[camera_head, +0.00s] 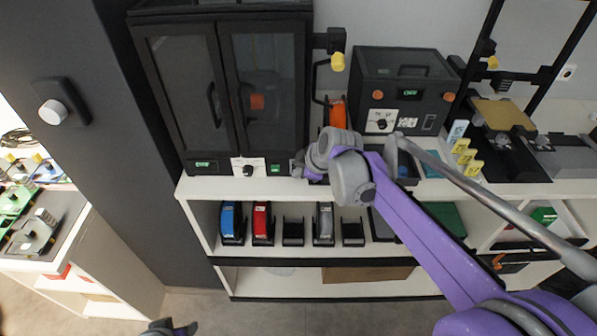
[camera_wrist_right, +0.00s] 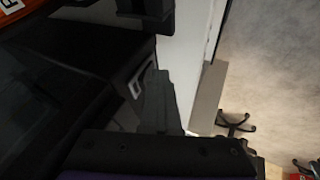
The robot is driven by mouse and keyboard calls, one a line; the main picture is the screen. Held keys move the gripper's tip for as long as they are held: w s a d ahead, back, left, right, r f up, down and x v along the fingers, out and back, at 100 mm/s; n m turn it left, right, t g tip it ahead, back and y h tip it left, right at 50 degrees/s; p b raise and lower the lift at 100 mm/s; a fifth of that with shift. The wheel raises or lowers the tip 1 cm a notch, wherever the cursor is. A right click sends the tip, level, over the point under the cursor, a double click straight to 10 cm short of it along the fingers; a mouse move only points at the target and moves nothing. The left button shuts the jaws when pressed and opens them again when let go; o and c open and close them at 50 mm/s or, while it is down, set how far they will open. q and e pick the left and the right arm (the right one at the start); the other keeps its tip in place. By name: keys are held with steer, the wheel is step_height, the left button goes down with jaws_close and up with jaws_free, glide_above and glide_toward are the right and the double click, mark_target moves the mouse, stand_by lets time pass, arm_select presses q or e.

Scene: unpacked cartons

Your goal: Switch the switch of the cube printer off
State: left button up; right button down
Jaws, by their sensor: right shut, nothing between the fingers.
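The cube printer (camera_head: 408,82) is a black box on the white shelf top, right of a tall black cabinet. Its front carries a white panel with a dark rotary switch (camera_head: 382,123); I cannot read the knob's setting. My right gripper (camera_head: 299,166) is in front of the shelf top, left of and lower than that switch, near the cabinet's lower right corner. It is shut and empty, and apart from the cube printer's switch. In the right wrist view its dark fingers (camera_wrist_right: 156,100) show beside a dark surface. A small part of my left gripper (camera_head: 168,328) shows at the bottom edge.
The tall cabinet (camera_head: 225,90) has a similar white panel with a knob (camera_head: 248,168). An orange spool (camera_head: 337,112) stands between the two machines. Yellow-capped bottles (camera_head: 465,155) and an open-frame printer (camera_head: 503,115) stand to the right. Several spools sit on the shelf below.

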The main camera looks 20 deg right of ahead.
steer(key=shift+r, duration=0.15)
steer(key=shift+r+p, duration=0.7)
steer(key=shift+r, duration=0.05)
arm_select(q)
steer(key=shift+w+r, duration=0.15)
steer(key=shift+r, duration=0.55)
